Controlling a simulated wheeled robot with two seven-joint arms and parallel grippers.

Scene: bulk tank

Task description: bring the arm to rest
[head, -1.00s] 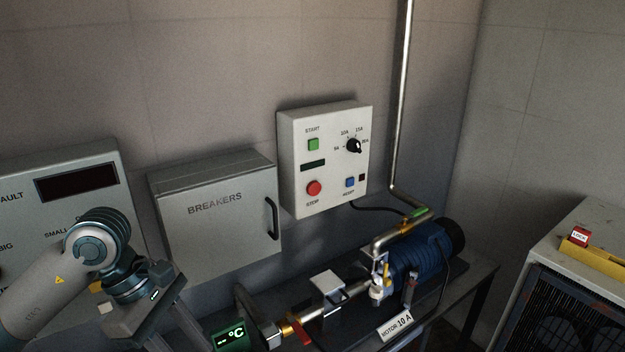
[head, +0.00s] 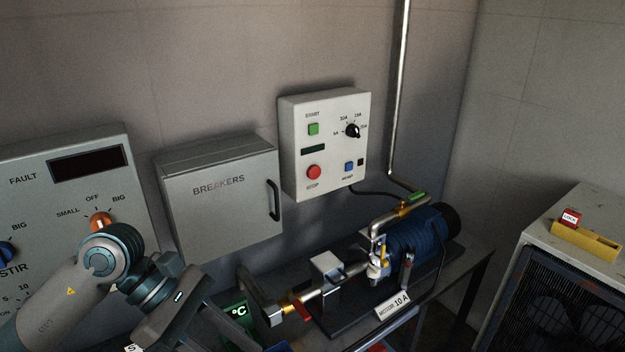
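My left arm comes in from the lower left, with its wrist in front of the left control panel (head: 140,185). My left gripper (head: 225,335) points down and right at the bottom of the view, in front of and below the breaker box. Its fingertips are not clear, so I cannot tell whether it is open or shut. I see nothing held in it. My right gripper is not in view.
The closed BREAKERS box (head: 220,205) and the START/STOP box (head: 326,145) are on the wall. A cabinet (head: 580,205) with a yellow LOCK holder (head: 585,240) stands right.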

